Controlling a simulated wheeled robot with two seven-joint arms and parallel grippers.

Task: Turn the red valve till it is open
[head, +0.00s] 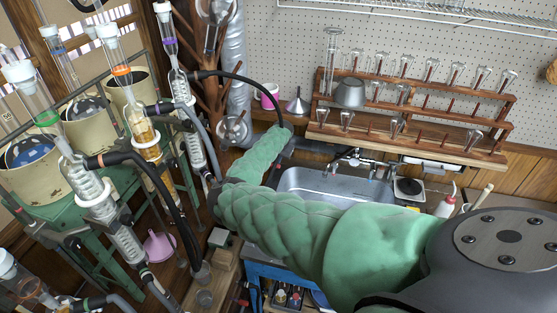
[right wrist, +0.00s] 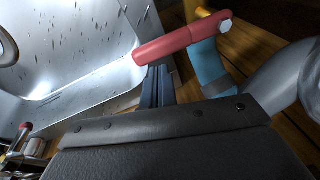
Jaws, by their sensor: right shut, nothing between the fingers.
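The red valve handle (right wrist: 182,38) shows in the right wrist view, upper middle. It is a red bar lying tilted, with a pale bolt at its right end, above a blue pipe piece (right wrist: 208,68). My right gripper (right wrist: 157,78) is shut and empty, its dark fingertips just below the handle's left half. I cannot tell whether they touch it. In the head view my green-sleeved right arm crosses the middle; its gripper and the valve cannot be made out there. My left gripper is in neither view.
In the head view a metal sink (head: 335,186) lies behind my arm, with a wooden glassware rack (head: 430,138) above it. Glass condensers (head: 95,195) and black hoses (head: 180,215) crowd the left. In the right wrist view a grey pipe (right wrist: 285,85) stands right of the blue piece.

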